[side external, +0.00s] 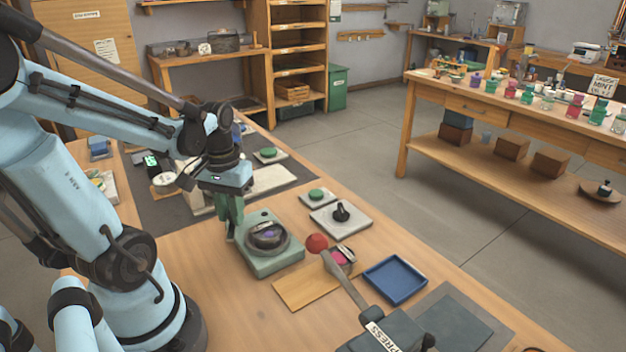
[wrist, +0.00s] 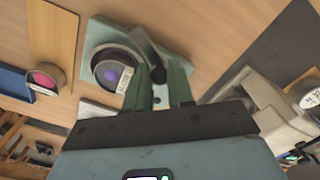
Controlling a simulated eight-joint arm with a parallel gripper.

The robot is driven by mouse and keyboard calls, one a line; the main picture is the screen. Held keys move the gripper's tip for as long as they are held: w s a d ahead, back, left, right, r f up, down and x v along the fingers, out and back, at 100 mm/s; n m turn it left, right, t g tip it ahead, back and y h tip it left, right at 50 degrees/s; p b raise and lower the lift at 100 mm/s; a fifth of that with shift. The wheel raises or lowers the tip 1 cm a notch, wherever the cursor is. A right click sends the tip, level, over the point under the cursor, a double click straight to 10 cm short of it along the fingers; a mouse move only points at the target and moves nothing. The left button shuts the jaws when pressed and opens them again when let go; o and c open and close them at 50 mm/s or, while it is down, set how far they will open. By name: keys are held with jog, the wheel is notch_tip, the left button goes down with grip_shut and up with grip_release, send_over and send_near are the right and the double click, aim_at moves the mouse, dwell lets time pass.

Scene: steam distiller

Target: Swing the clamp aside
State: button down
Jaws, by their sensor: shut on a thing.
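A pale green base (side external: 284,260) stands on the bench with a dark round ring (side external: 267,235) and a purple centre on top. The ring also shows in the wrist view (wrist: 101,66), with a small label on its side. The clamp, a dark bar (wrist: 146,44), lies beside the ring and runs to my green fingers. My gripper (side external: 232,232) is at the left edge of the base, pointing down. In the wrist view my gripper (wrist: 167,72) is shut on the end of the clamp.
A wooden board (side external: 306,288), a pink-topped container (side external: 342,256) and a blue tray (side external: 395,279) lie to the right. A lever with a red ball (side external: 317,243) rises near the board. A white plate with a black knob (side external: 341,213) stands behind. Bare bench lies in front of the base.

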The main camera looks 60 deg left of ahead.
jog(key=m, duration=0.1)
jog(key=s+a+m, duration=0.1)
jog(key=m, duration=0.3)
jog(key=shift+s+a, duration=0.3)
jog(key=shift+s, duration=0.1)
dwell(0.3)
jog(key=c, duration=1)
grip_release()
jog(key=shift+r, duration=0.15)
notch_tip(320, 180, up, 12)
